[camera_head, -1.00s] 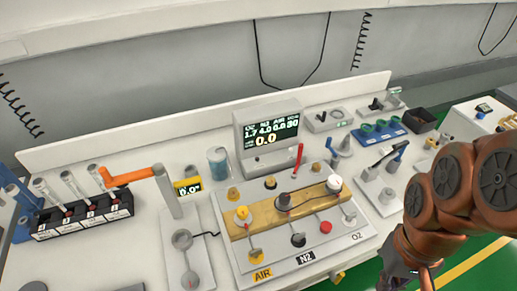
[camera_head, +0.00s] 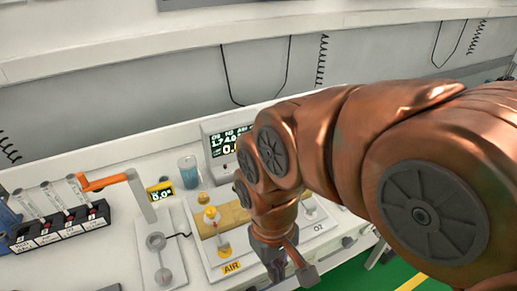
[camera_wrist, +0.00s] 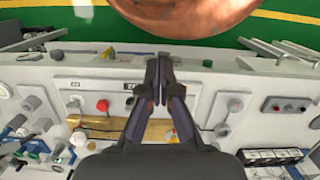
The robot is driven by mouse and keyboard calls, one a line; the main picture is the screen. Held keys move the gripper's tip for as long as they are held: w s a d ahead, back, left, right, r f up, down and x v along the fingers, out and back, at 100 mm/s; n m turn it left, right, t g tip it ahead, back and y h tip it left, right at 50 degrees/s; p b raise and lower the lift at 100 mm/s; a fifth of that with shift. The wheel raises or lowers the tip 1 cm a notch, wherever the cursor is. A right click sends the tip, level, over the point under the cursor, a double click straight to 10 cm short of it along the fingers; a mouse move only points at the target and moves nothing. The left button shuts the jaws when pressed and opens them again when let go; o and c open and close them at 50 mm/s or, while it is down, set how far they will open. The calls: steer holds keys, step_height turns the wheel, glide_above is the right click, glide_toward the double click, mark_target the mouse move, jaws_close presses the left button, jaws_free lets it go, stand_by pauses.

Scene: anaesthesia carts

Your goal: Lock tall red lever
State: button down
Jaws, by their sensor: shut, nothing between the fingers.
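The tall red lever, beside the monitor in the earlier head view, is hidden behind my arm in the head view now. In the head view my gripper (camera_head: 290,270) hangs over the board's front right part, apart from the red piece.
The wooden valve board (camera_head: 238,215) carries several knobs, including a red one (camera_wrist: 102,105). The monitor (camera_head: 228,145) stands behind it. An orange-handled lever (camera_head: 105,182) and a rack of tubes (camera_head: 62,228) are at left. Green floor lies beyond the cart's front edge.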

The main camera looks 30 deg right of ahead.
steer(key=w+a+r+m+y+b, duration=0.1)
steer(key=w+r+m+y, duration=0.1)
steer(key=w, duration=0.5)
steer(key=w+a+r+m+y+b, duration=0.1)
steer(key=w+r+m, duration=0.2)
steer(key=w, duration=0.3)
steer(key=w+d+r+m+t+y+b, duration=0.15)
steer(key=w+d+m+y, duration=0.35)
steer(key=w, duration=0.7)
steer(key=w+d+f+m+t, duration=0.1)
steer(key=w+d+m, duration=0.2)
steer(key=d, duration=0.4)
steer(key=w+d+f+m+t, duration=0.1)
steer(key=w+d+m, duration=0.3)
steer(key=d, duration=0.2)
steer(key=d+f+m+t+b, duration=0.1)
steer(key=d+f+m, duration=0.1)
steer(key=d, duration=0.7)
steer(key=s+d+f+m+t+b, duration=0.1)
steer(key=d+f+m+t, duration=0.1)
steer(key=d+m, duration=0.3)
steer(key=d+f, duration=0.1)
steer(key=d, duration=0.3)
steer(key=shift+f, duration=0.2)
steer(key=shift+w+a, duration=0.1)
